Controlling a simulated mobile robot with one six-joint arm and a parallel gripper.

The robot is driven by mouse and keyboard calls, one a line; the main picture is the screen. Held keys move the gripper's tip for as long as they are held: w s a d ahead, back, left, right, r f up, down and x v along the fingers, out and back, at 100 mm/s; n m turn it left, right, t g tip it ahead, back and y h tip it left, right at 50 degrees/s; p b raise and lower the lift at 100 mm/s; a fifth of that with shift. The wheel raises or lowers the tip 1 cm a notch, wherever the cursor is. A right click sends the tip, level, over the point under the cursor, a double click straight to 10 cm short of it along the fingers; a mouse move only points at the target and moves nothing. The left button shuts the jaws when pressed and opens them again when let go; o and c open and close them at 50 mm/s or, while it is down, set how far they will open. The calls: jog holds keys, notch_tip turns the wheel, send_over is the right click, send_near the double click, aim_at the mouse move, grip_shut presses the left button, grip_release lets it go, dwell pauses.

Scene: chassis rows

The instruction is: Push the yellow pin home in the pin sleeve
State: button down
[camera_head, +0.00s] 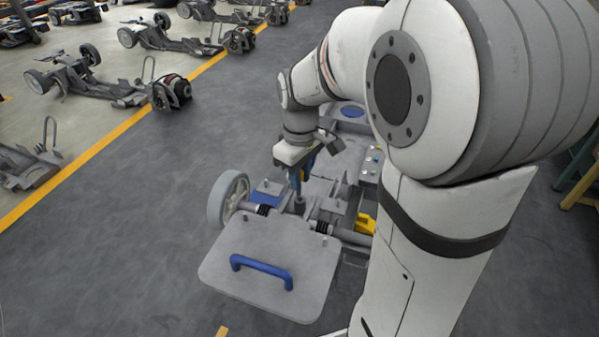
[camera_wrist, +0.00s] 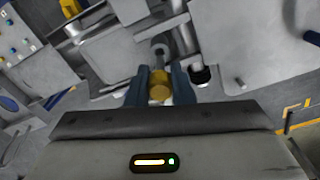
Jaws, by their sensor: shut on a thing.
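My gripper (camera_wrist: 160,88) has blue fingers and is shut on the yellow pin (camera_wrist: 159,90), whose round yellow end shows between the fingertips in the wrist view. In the head view my gripper (camera_head: 301,172) points down over the chassis, and the pin's yellow end is hidden by the fingers. A short grey upright cylinder, which looks like the pin sleeve (camera_head: 300,205), stands just below the fingertips. A grey round part also shows just beyond the pin in the wrist view (camera_wrist: 160,52). I cannot tell how far the pin is inside the sleeve.
A grey plate with a blue handle (camera_head: 262,268) lies at the chassis's near end. A wheel (camera_head: 229,199) stands left of the gripper. A yellow part (camera_head: 366,223) and a panel with coloured buttons (camera_head: 372,163) are to the right. Open floor lies left, with other chassis beyond a yellow line.

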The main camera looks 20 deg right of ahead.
jog(key=shift+s+d+f, duration=0.1)
jog(key=shift+s, duration=0.05)
dwell(0.3)
jog(key=shift+f+b, duration=0.85)
jog(key=shift+f, duration=0.1)
dwell(0.7)
jog(key=shift+f+b, duration=1.1)
jog(key=shift+f, duration=0.3)
jog(key=c, duration=1.2)
grip_release()
jog(key=shift+r, duration=0.1)
notch_tip(320, 180, up, 8)
jog(key=shift+f+b, duration=0.15)
jog(key=shift+b, duration=0.15)
